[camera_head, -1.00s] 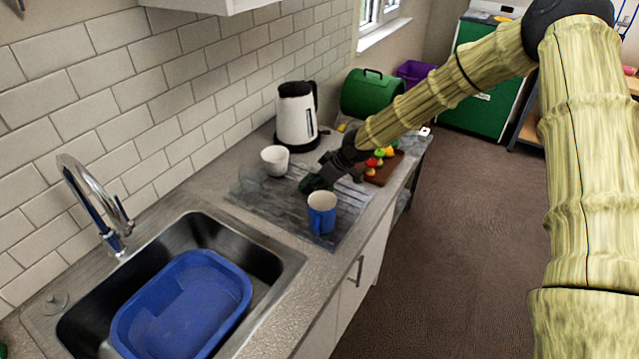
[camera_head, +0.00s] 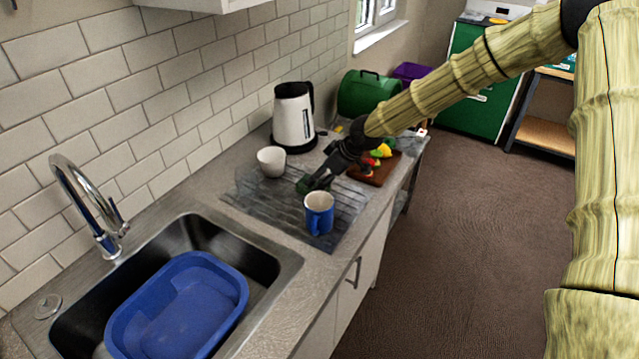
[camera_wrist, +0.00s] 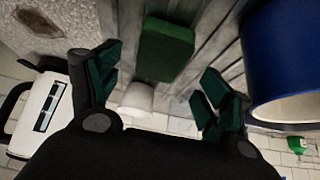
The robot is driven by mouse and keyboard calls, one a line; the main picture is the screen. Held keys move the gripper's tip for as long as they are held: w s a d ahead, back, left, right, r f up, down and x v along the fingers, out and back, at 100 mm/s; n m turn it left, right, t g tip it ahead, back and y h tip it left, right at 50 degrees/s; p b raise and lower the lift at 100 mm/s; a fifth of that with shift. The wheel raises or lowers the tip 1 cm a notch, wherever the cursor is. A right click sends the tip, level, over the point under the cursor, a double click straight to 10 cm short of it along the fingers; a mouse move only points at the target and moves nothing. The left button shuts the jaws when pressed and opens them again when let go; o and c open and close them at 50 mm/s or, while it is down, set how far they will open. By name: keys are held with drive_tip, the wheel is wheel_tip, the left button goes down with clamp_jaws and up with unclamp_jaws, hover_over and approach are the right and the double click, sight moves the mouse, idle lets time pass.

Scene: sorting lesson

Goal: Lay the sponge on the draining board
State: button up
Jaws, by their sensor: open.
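The sponge (camera_wrist: 166,50) is a dark green block. In the wrist view it lies on the grey slatted draining board (camera_wrist: 205,60), just beyond and between my fingers, and I see no finger touching it. The draining board (camera_head: 346,203) is right of the sink in the head view. My gripper (camera_head: 316,184) is low over the board, between the white cup and the blue mug. It is open, and its green-padded fingers (camera_wrist: 158,76) stand apart with nothing held. In the head view the sponge is mostly hidden by my gripper.
A blue mug (camera_head: 318,212) stands close to my gripper at the board's front, and a white cup (camera_head: 271,161) stands behind. A kettle (camera_head: 293,117), a green bin (camera_head: 366,93) and a brown board with colourful food (camera_head: 368,175) are beyond. The sink holds a blue basin (camera_head: 180,310).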

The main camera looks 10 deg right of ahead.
drive_tip(key=b+v, duration=0.1)
drive_tip(key=v, duration=0.6)
idle(0.4)
